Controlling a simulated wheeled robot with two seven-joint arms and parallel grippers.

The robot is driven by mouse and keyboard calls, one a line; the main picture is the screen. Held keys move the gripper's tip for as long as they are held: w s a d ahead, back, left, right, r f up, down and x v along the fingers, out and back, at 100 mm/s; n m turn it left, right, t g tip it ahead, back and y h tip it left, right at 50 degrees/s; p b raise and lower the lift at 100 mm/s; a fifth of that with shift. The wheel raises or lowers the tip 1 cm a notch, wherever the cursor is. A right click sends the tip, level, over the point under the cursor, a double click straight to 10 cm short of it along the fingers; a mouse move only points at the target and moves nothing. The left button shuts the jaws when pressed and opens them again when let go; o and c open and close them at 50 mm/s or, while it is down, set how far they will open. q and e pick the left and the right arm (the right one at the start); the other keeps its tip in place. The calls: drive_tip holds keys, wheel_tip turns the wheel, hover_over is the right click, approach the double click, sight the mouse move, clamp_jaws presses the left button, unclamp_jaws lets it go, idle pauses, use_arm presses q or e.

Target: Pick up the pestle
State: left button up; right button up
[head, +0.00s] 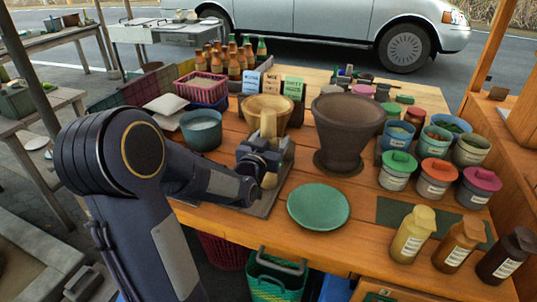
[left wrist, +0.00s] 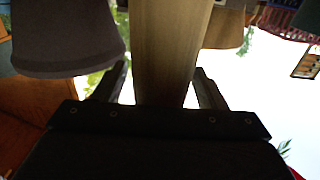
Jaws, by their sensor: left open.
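The pestle (head: 267,123) is a pale wooden piece standing roughly upright left of the mortar. In the left wrist view the pestle (left wrist: 165,50) runs between the two fingers. My left gripper (head: 262,158) is around the pestle's middle and is open, with a finger on either side. The gripper hides part of the pestle; its lower end shows below the fingers. The dark brown clay mortar (head: 345,130) stands just right of the gripper; it also shows in the left wrist view (left wrist: 65,35). My right gripper is not in view.
A green plate (head: 318,208) lies in front of the mortar. A wooden bowl (head: 283,108) is behind the gripper, and a teal bowl (head: 201,130) is left. Several lidded tubs (head: 435,175) and bottles (head: 412,232) fill the right side.

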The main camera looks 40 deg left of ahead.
use_arm(q)
clamp_jaws()
idle(0.4)
drive_tip(key=shift+r, duration=0.1)
